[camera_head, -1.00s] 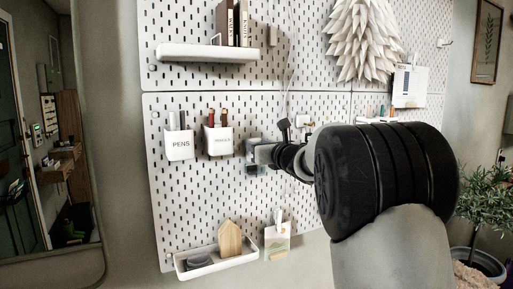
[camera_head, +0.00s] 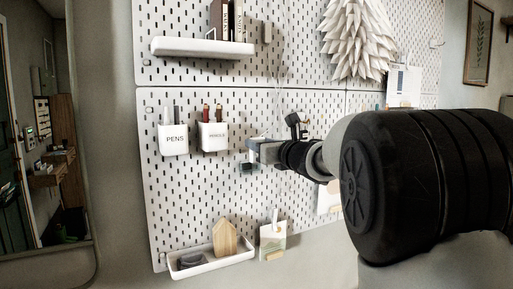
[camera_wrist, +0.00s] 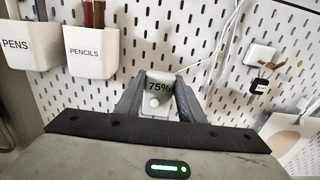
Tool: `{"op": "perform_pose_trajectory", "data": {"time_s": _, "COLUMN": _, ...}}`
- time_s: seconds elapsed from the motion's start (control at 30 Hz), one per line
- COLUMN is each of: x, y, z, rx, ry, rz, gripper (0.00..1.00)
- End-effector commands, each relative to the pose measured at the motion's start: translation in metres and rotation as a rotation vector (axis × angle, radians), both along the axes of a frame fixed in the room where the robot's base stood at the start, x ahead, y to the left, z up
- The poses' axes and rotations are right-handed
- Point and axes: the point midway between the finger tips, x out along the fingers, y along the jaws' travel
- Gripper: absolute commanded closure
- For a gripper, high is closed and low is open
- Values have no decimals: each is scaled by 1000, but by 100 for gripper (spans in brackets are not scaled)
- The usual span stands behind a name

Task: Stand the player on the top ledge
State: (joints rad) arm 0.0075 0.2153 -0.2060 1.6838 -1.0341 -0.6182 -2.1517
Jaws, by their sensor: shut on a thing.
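The player (camera_wrist: 158,92) is a small pale device with a dark screen reading "75%" and a round button. My gripper (camera_wrist: 157,100) is shut on it, one finger at each side. In the head view my gripper (camera_head: 254,153) is in front of the pegboard, right of the pencil cup, and the player (camera_head: 250,168) shows only as a small part below the fingers. I cannot tell whether it touches the board. The top ledge (camera_head: 200,48) is a white shelf at the upper left, above the cups, with books and a small frame at its right end. Its left part is bare.
White cups marked PENS (camera_head: 173,140) and PENCILS (camera_head: 213,136) hang below the ledge. A lower white tray (camera_head: 212,265) holds a wooden house (camera_head: 226,238) and a dark item. White cables (camera_wrist: 225,45) run down the board. A paper-leaf decoration (camera_head: 357,40) hangs at the upper right.

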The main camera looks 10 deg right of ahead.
Motion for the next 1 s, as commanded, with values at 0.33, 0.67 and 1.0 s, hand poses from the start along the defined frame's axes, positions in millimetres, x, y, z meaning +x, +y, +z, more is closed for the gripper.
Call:
{"op": "perform_pose_trajectory", "data": {"time_s": 0.33, "x": -27, "y": -9, "z": 0, "rx": 1, "ry": -3, "rz": 0, "gripper": 92}}
{"op": "perform_pose_trajectory", "data": {"time_s": 0.67, "x": -42, "y": -13, "z": 0, "rx": 1, "ry": -1, "rz": 1, "gripper": 92}}
{"op": "perform_pose_trajectory", "data": {"time_s": 1.0, "x": -42, "y": -13, "z": 0, "rx": 0, "ry": -1, "rz": 1, "gripper": 92}}
